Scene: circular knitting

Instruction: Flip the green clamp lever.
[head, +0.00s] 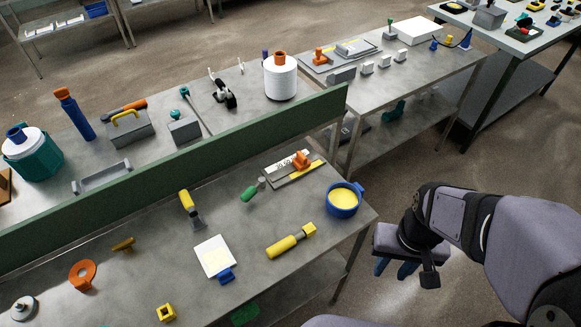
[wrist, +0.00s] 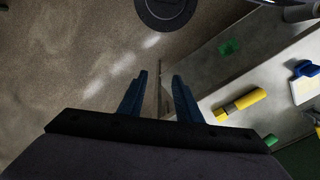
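A small lever-like piece with a green handle (head: 250,193) and a grey end lies or stands on the near metal table, left of an orange clamp (head: 301,160) on a grey plate. I take it for the green clamp lever, but it is too small to be sure. A green bit (wrist: 270,140) at the lower right of the wrist view may be the same handle. My gripper (head: 397,268) hangs beyond the table's right edge, over the floor, apart from the lever. In the wrist view my gripper (wrist: 160,80) has two blue fingers, apart with nothing between them.
A blue cup with yellow contents (head: 343,200) stands at the table's right corner, between my gripper and the lever. A yellow-handled tool (head: 285,245) and a white plate with a blue clip (head: 214,257) lie nearer. A green-grey divider (head: 200,165) runs behind.

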